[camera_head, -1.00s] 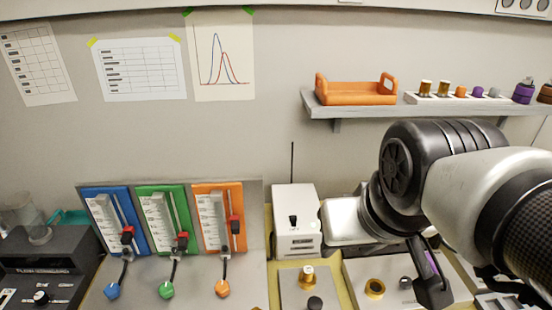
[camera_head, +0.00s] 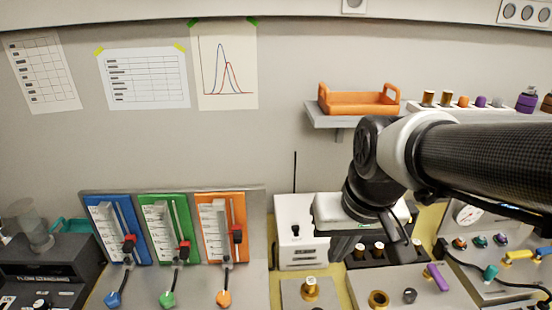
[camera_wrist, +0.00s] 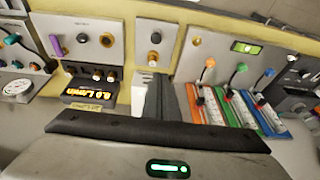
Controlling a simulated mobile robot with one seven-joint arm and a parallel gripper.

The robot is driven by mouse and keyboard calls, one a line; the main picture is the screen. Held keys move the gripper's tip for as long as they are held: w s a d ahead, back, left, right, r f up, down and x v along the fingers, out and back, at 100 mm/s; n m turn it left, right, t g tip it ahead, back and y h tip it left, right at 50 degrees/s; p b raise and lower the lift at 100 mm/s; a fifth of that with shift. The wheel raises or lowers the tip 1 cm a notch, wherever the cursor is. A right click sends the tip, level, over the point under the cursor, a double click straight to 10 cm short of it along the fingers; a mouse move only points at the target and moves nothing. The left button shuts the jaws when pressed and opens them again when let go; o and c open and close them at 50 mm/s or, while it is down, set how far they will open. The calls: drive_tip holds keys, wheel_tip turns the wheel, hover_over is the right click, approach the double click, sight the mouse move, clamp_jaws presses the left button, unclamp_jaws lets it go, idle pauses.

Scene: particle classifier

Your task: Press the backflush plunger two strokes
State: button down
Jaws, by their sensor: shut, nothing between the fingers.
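No label naming the backflush plunger is readable. One candidate is the brass knob (camera_head: 310,288) standing on a small pale panel (camera_head: 292,297) at the bottom centre of the head view. In the wrist view, that panel seems to carry a black knob (camera_wrist: 154,38) and a brass one (camera_wrist: 152,57). My gripper (camera_head: 343,247) is shut and empty, with its fingers pointing down above and behind this panel. In the wrist view the dark fingers (camera_wrist: 166,98) are together, apart from the knobs. Whether they are directly over any part is unclear.
Right of the small panel is one with a brass ring (camera_head: 378,299), black knob (camera_head: 410,295) and purple lever (camera_head: 436,277). A gauge panel (camera_head: 467,214) stands farther right. A white box with antenna (camera_head: 294,232) stands behind, and blue, green and orange flowmeters (camera_head: 228,226) stand left.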

drive_tip(key=w+f+g, duration=0.1)
drive_tip(key=w+f, duration=0.2)
drive_tip(key=f, duration=0.4)
drive_tip(key=w+f+g, duration=0.2)
drive_tip(key=w+f, duration=0.1)
drive_tip(key=f, duration=0.3)
drive_tip(key=shift+w+d+f+g+h+b, duration=0.25)
drive_tip(key=shift+f+g+h+b, duration=0.05)
drive_tip(key=shift+f+b, duration=0.05)
wheel_tip(320, 180, down, 14)
drive_tip(key=shift+r+b, duration=0.1)
drive_tip(key=shift+b, duration=0.45)
